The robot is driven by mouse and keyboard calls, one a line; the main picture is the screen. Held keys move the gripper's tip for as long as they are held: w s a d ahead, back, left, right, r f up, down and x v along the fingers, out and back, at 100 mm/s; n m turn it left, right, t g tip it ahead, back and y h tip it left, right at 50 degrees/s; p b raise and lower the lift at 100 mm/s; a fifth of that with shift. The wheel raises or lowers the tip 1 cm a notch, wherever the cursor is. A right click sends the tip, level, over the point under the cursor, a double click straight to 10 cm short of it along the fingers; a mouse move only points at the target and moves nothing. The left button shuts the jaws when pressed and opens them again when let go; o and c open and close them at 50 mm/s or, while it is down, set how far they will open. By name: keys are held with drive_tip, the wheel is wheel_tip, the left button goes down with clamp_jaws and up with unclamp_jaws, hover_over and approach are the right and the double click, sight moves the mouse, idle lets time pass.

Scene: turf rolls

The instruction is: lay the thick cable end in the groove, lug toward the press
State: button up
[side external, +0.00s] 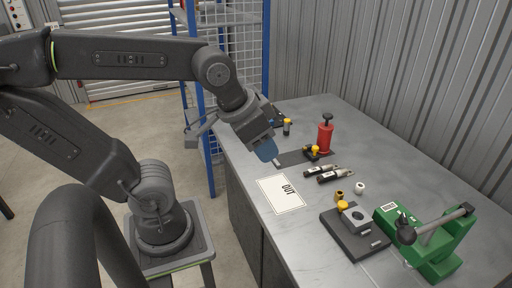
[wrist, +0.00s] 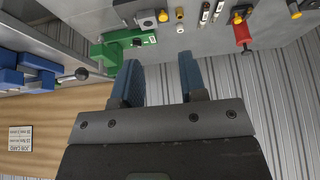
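Two short black cable ends with metal lugs lie side by side on the grey bench: one nearer the back (side external: 318,170) and one nearer the press (side external: 335,176). They look similar, and I cannot be sure which is thicker. Both also show at the top of the wrist view. The green press (side external: 430,240) stands at the right front, with a dark lever ending in a round knob. Beside it is a dark base plate (side external: 345,240) bearing a grey block (side external: 356,220); I cannot make out a groove. My gripper (wrist: 160,60) is open and empty, above the bench's left side, away from the cables.
A white OUT sheet (side external: 281,194) lies left of the cables. A red bottle-like tool (side external: 325,138) stands behind them. Small brass (side external: 339,196) and white (side external: 360,188) pieces sit near the base plate. A corrugated wall (side external: 420,80) bounds the bench's far side.

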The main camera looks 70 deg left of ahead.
drive_tip(key=shift+o, duration=0.2)
drive_tip(key=shift+s+d+f, duration=0.1)
drive_tip(key=shift+s+f, duration=0.25)
drive_tip(key=shift+s, duration=0.3)
drive_tip(key=shift+w, duration=0.1)
